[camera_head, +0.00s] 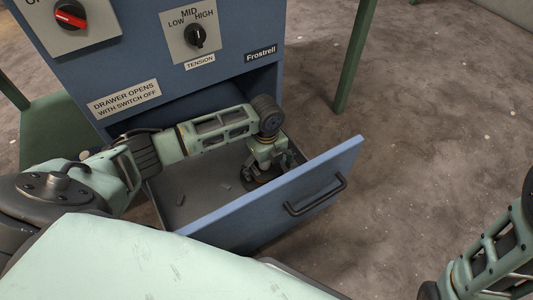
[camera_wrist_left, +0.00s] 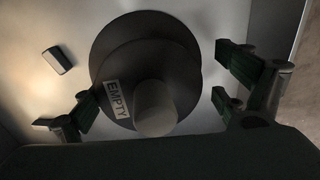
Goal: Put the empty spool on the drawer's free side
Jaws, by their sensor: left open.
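The open blue drawer (camera_head: 215,221) has a grey floor. A dark spool (camera_head: 264,173) is at its right end, mostly hidden by my left gripper (camera_head: 266,160). In the left wrist view the spool (camera_wrist_left: 155,50) shows a round dark flange, a pale central post and a label reading "EMPTY". My left gripper (camera_wrist_left: 150,92) is open, pointing down into the drawer, with its fingers spread on either side of the spool. The spool appears to be on the drawer floor. My right gripper is out of the frames.
The drawer's left and middle floor is mostly clear. The blue cabinet (camera_head: 230,75) with its knobs stands behind; the drawer handle (camera_head: 317,196) is in front.

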